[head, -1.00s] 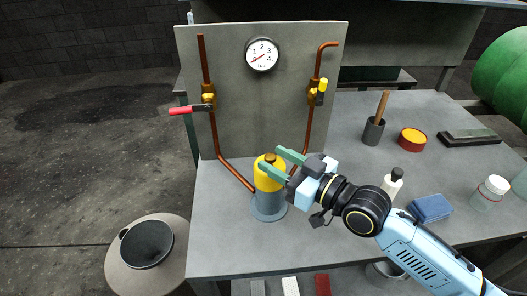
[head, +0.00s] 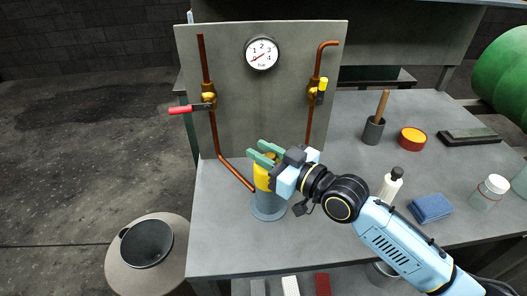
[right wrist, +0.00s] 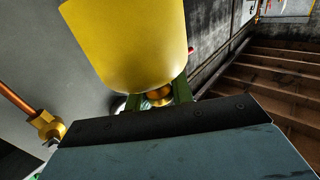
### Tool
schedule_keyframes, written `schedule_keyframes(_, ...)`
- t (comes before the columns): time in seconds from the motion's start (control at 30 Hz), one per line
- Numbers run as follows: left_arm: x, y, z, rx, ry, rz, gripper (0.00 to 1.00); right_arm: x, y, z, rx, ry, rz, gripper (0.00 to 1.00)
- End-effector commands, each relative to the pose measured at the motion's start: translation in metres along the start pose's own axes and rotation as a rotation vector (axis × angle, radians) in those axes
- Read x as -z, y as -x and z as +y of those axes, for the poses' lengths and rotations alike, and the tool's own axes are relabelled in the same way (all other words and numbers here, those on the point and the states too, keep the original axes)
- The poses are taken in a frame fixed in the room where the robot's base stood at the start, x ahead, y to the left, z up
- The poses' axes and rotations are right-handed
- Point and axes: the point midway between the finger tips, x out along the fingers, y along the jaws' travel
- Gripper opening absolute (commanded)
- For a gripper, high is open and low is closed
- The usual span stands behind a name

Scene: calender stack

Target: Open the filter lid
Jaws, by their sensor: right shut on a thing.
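The filter stands near the front left of the bench, with a grey body (head: 268,207) and a yellow lid (head: 262,181). The lid looks seated on the body, and it also fills the upper part of the right wrist view (right wrist: 130,42). My right gripper (head: 257,149) reaches in from the right at the lid's top. Its green fingers are shut on a brass knob (right wrist: 160,95), which shows between them in the right wrist view. In the head view the gripper hides the knob and part of the lid. My left gripper is not in view.
Behind the filter stands a grey panel (head: 232,120) with copper pipes, a gauge (head: 262,54), a red-handled valve (head: 192,107) and a yellow-handled valve (head: 320,92). The bench left of the filter is clear.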

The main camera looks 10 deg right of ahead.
Motion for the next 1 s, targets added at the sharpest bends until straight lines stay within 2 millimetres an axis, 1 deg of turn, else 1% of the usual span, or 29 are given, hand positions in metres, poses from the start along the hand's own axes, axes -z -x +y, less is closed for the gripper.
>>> schedule_keyframes(0.2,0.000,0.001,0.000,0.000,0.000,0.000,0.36,0.000,0.000,0.000,0.000,-0.002,-0.002,0.00)
schedule_keyframes(0.37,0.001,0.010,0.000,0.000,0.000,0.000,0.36,0.004,-0.002,0.002,0.000,-0.021,-0.022,0.00)
schedule_keyframes(0.47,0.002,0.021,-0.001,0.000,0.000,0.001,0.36,0.008,-0.004,0.004,0.000,-0.046,-0.048,0.00)
schedule_keyframes(0.8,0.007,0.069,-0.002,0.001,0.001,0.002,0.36,0.019,-0.018,0.018,-0.001,-0.202,-0.205,0.00)
schedule_keyframes(1.0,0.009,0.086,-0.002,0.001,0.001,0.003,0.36,0.021,-0.027,0.027,-0.002,-0.304,-0.307,0.00)
